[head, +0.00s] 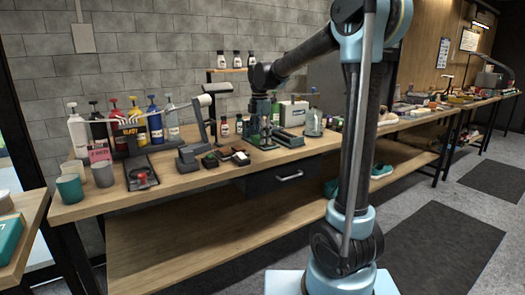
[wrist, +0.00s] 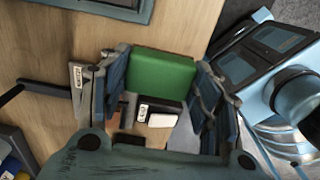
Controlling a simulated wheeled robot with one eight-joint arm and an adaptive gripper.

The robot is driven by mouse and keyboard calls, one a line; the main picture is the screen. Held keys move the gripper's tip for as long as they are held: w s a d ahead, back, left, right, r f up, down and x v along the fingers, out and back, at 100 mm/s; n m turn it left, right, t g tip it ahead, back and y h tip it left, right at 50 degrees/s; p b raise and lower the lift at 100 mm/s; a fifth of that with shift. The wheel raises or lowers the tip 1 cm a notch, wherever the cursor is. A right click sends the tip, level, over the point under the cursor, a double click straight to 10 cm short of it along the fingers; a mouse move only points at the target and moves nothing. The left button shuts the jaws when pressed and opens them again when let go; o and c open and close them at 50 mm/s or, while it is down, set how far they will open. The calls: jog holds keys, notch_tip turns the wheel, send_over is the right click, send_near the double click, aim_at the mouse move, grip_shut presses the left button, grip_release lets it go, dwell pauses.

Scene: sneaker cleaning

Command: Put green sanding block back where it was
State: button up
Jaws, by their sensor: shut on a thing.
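In the wrist view the green sanding block (wrist: 163,76) sits between the two fingers of my gripper (wrist: 160,82), which are closed on its sides. Beyond and below it show a dark block with a white label (wrist: 146,107) and a pale block (wrist: 162,120). How far the green block is above them I cannot tell. In the head view my gripper (head: 261,112) points down over the wooden workbench (head: 190,183); the green block cannot be made out there. A dark tray with small blocks (head: 226,157) lies on the bench near its front edge.
A lamp-like stand (head: 206,115) rises left of my gripper. Several pump bottles (head: 155,122) and cups (head: 69,188) stand at the bench's left. A white box (head: 294,112) and a bottle (head: 313,122) are to the right. A drawer (head: 288,176) hangs under the front edge.

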aim_at(261, 155)
jog(key=shift+w+d+f, duration=0.1)
jog(key=shift+f, duration=1.15)
jog(key=shift+w+d+f, duration=0.1)
jog(key=shift+f, duration=1.15)
jog(key=shift+f, duration=0.1)
jog(key=o, duration=1.1)
